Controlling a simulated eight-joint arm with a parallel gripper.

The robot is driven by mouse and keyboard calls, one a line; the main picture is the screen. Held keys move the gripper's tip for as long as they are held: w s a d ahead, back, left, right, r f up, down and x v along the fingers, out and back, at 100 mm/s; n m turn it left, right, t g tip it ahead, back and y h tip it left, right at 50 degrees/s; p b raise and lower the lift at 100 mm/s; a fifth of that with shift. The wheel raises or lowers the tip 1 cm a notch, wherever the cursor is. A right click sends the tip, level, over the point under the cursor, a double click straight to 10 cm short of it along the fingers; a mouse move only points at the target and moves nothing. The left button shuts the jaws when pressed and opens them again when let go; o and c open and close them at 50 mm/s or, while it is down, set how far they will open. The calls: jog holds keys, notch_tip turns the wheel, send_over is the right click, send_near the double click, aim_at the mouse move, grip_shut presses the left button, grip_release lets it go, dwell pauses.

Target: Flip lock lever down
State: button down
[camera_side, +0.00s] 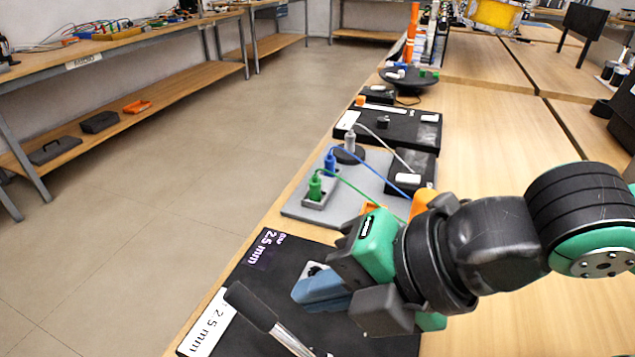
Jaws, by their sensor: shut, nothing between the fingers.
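A lever with a black grip (250,306) and a shiny metal rod (289,341) rises at a tilt from the bottom edge of the picture; its lower end is cut off. It stands over a black mesh pad (245,338) marked "2.5 mm" on its edge. A blue-grey block (318,289) shows on the pad's right part, partly hidden by my gripper. My gripper (352,284) is low over the pad, up and right of the lever grip, with a visible gap between them. Its fingers are shut and hold nothing.
Behind the pad, a grey board (292,211) carries green (315,187) and blue (330,162) plugs with cables. A black panel (400,124) and a round black stand (409,79) lie farther back. Bare wooden tabletop (480,135) is free to the right.

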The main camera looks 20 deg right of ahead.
aim_at(253, 303)
jog(key=shift+x, duration=3.2)
jog(key=shift+a, duration=0.1)
jog(key=shift+w+a+f+g+h, duration=0.45)
jog(key=shift+w+a+g+h, duration=0.1)
jog(key=shift+w+g+h, duration=0.2)
jog(key=shift+w+a+f+g+h, duration=0.6)
jog(key=shift+f+g+h, duration=0.2)
jog(key=shift+g+h, duration=0.15)
jog(key=f+g+h, duration=0.1)
jog(key=w+a+f+g+h, duration=0.1)
jog(key=shift+w+a+f+g, duration=0.1)
jog(key=shift+a+f+g, duration=0.05)
jog(key=shift+f+g, duration=0.15)
jog(key=shift+w+a+f, duration=0.1)
jog(key=shift+a+f, duration=0.05)
jog(key=shift+f, duration=0.45)
